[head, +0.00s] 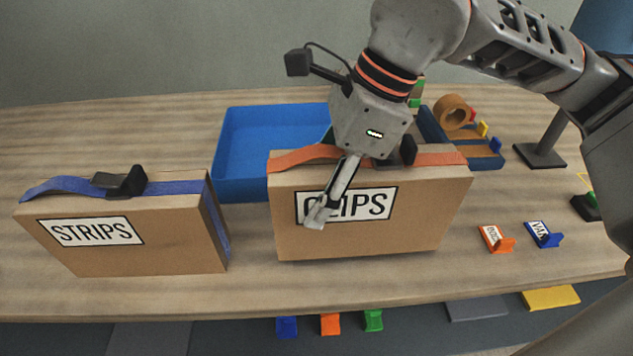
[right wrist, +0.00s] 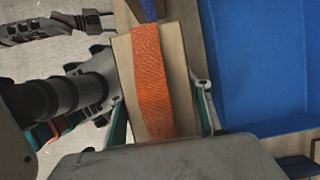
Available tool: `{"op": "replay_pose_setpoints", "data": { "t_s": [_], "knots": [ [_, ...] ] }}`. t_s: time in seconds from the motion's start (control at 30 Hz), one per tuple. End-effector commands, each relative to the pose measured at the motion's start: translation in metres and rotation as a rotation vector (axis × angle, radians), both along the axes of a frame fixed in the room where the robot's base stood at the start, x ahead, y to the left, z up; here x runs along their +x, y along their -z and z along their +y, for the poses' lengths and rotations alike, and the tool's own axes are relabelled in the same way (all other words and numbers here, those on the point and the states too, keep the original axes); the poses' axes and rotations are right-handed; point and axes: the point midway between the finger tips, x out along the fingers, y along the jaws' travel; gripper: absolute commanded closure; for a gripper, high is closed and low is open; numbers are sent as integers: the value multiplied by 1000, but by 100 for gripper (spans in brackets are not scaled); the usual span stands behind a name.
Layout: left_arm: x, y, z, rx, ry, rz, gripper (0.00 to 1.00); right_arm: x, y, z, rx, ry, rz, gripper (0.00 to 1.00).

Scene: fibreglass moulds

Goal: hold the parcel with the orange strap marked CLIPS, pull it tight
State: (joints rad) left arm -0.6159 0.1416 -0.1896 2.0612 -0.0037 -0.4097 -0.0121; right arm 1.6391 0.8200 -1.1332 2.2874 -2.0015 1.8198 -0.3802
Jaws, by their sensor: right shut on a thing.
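The CLIPS parcel (head: 440,225) is a brown cardboard box standing upright on the table. Its orange strap (head: 300,158) runs along the top and also shows in the right wrist view (right wrist: 152,75). A black buckle (head: 408,150) sits on the strap, partly behind my gripper. My right gripper (right wrist: 162,97) comes down over the parcel and is shut on it, one finger on each broad side. In the head view one finger lies across the label; the other is hidden behind the box. My left gripper is not in view.
The STRIPS parcel (head: 150,245) with a blue strap stands to the left. A blue tray (head: 230,150) is behind. Orange (head: 497,240) and blue (head: 543,235) tagged clips lie to the right. A tape roll (head: 453,112) is at the back right. Bare table lies between the parcels.

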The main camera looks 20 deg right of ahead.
Motion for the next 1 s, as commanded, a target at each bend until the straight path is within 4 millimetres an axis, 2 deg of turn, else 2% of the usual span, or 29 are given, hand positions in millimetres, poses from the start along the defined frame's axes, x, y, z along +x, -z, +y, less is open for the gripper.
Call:
{"op": "replay_pose_setpoints", "data": {
  "t_s": [0.7,1.0],
  "knots": [
    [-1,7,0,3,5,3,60,0,25,0,0,0,1,96],
    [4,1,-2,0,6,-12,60,0,30,0,0,0,0,96]
  ]
}}
